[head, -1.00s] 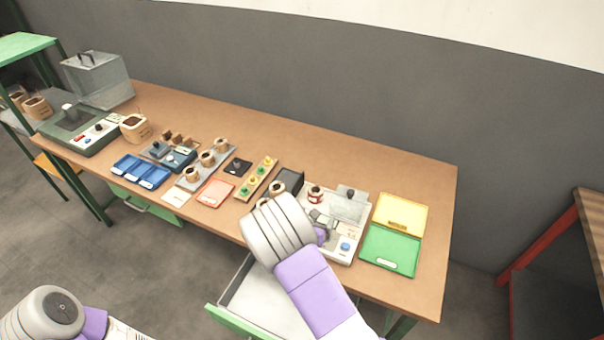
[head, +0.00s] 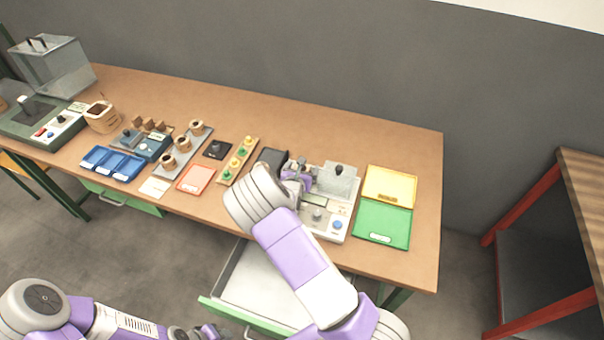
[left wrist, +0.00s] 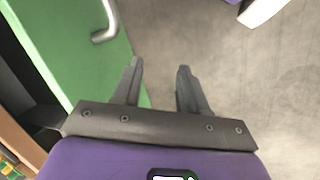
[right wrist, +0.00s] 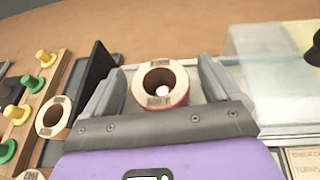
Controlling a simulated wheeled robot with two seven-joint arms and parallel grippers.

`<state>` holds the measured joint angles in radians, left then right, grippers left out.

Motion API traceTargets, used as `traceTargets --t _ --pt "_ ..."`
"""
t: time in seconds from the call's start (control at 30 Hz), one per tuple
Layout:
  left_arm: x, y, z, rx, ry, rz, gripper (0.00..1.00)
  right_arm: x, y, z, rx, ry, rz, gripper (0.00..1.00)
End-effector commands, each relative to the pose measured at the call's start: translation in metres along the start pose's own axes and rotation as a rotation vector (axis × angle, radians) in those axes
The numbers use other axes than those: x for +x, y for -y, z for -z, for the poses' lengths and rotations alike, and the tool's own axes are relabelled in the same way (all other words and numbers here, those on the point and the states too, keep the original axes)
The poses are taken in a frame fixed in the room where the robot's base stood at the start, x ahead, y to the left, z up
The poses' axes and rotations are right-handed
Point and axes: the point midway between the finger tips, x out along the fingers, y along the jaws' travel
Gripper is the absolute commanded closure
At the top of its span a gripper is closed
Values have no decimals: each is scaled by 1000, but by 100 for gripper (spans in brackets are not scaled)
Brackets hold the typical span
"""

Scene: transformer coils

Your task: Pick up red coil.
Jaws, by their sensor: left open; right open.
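The red coil (right wrist: 160,86), a pale ring with a dark hole and a red edge low on its side, stands between the open fingers of my right gripper (right wrist: 161,70) in the right wrist view. The fingers flank it left and right; I cannot tell whether they touch it. In the head view my right gripper (head: 297,171) is over the left part of the white machine (head: 339,208) and hides the coil. My left gripper (left wrist: 159,70) is open and empty, facing the floor beside a green drawer front (left wrist: 85,50).
Left of the red coil is a dark upright plate (right wrist: 97,78) and another coil (right wrist: 53,117). A clear cover (right wrist: 270,62) stands to the right. A wooden strip with green and yellow pegs (head: 238,160) and a yellow and green tray (head: 384,222) flank the machine.

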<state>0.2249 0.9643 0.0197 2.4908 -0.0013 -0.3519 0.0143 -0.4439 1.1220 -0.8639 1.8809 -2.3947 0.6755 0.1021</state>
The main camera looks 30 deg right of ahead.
Motion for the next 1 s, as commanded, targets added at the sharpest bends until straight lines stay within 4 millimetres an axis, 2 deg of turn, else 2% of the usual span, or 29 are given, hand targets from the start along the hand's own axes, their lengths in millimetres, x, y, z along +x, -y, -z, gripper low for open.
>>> traceTargets --t 0.13,0.4,0.8,1.0 --pt "3 1 0 0 0 0 57 16 0 1 -1 0 1 10" --pt "3 1 0 0 0 0 57 18 0 0 0 0 1 11" --pt "3 1 0 0 0 0 57 18 0 0 0 0 1 72" --pt "3 1 0 0 0 0 57 17 0 -1 1 1 1 72"
